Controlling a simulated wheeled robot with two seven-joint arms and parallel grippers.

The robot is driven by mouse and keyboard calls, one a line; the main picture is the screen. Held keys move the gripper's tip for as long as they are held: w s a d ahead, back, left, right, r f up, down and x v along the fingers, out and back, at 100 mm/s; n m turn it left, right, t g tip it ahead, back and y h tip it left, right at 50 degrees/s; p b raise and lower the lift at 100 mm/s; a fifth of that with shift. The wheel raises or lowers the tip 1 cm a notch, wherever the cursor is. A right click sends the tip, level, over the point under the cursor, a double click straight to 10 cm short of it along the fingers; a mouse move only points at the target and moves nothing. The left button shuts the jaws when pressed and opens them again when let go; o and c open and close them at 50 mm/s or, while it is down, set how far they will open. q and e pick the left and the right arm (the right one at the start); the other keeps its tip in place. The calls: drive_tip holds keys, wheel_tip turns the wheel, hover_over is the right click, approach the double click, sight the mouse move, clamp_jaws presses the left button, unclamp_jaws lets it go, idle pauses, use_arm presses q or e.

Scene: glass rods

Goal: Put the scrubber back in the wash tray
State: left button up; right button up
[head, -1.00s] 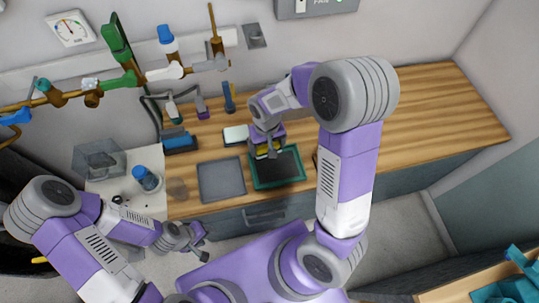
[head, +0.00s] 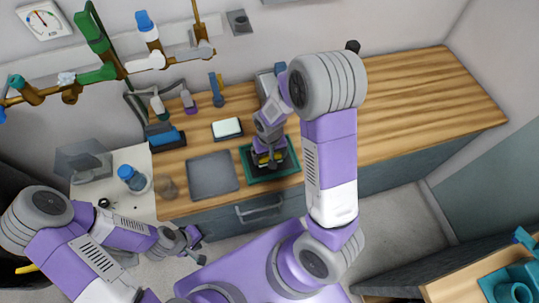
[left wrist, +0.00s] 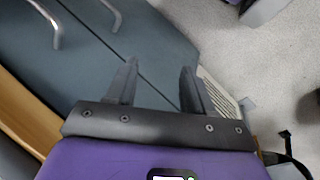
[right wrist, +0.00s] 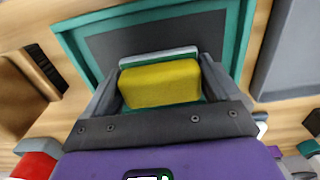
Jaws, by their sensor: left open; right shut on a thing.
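The scrubber is a yellow block (right wrist: 160,84) with a pale layer along its far side. My right gripper (head: 268,160) is shut on it; both fingers flank it in the right wrist view. It is over the middle of a teal-rimmed tray with a dark floor (head: 289,171), seen behind it in the right wrist view (right wrist: 72,50). Whether it touches the tray floor is hard to tell. A plain grey tray (head: 213,176) lies just left. My left gripper (head: 193,246) is open and empty in front of the counter; its spread fingers show in the left wrist view (left wrist: 155,70).
A white block in a dark dish (head: 227,128) lies behind the trays. A blue item in a dark holder (head: 167,138) and upright tools stand at the back left. A blue-capped bottle (head: 131,178) stands on the white left surface. The wooden counter (head: 420,115) is clear on the right.

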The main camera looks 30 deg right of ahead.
drive_tip(key=shift+f, duration=0.15)
drive_tip(key=o, duration=0.7)
drive_tip(key=shift+c, duration=0.2)
drive_tip(key=shift+r, duration=0.3)
wheel_tip(320, 180, up, 12)
drive_tip(key=p, duration=0.3)
drive_tip(key=shift+p, duration=0.3)
drive_tip(key=shift+f, duration=0.1)
